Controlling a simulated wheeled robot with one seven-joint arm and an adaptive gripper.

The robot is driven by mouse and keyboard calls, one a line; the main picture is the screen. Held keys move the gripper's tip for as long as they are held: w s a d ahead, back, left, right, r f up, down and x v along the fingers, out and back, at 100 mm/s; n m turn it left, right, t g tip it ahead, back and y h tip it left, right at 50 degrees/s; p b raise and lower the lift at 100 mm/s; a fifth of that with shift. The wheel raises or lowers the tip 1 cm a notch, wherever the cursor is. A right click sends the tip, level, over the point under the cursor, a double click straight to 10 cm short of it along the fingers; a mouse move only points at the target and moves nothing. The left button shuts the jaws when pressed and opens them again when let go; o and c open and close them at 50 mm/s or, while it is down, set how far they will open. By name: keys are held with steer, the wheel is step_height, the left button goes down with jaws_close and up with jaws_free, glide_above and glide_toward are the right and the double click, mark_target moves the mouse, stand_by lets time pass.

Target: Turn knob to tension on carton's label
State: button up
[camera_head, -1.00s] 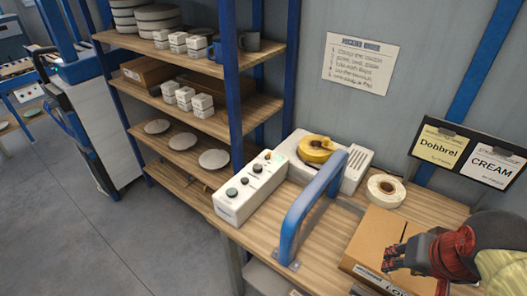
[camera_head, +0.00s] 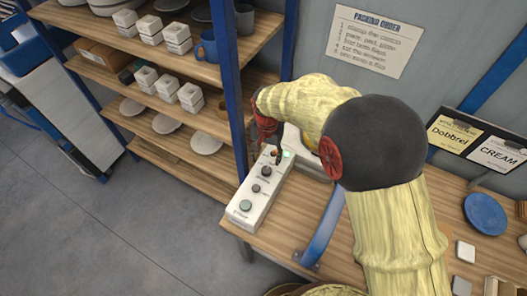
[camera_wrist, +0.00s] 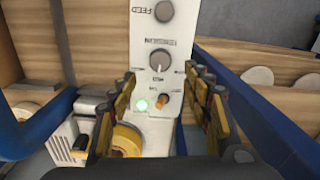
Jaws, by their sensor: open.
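The middle dark knob (camera_wrist: 160,61) has a pale pointer and a label too blurred to read surely. A knob marked FEED (camera_wrist: 164,11) sits above it in that view. My gripper (camera_wrist: 160,76) is open, its fingers on either side of the panel, apparently not touching the middle knob. It also shows above the box's far end (camera_head: 269,153). The carton and its label are out of sight.
A blue rail (camera_head: 325,235) stands close beside the box. The strapping machine (camera_wrist: 85,140) with a yellow roll (camera_wrist: 126,141) adjoins it, mostly behind my arm in the head view. Shelves (camera_head: 170,80) stand at left. A blue plate (camera_head: 486,214) lies at right.

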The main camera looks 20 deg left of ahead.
mark_target(266, 169)
steer(key=shift+f, duration=3.9)
steer(key=c, duration=0.3)
steer(key=c, duration=0.8)
steer(key=shift+c, duration=0.3)
steer(key=shift+n, duration=0.3)
steer(key=n+b, duration=0.1)
steer(key=n, duration=0.4)
steer(key=n+b, duration=0.1)
steer(key=n, duration=0.5)
steer(key=shift+n+b, duration=0.3)
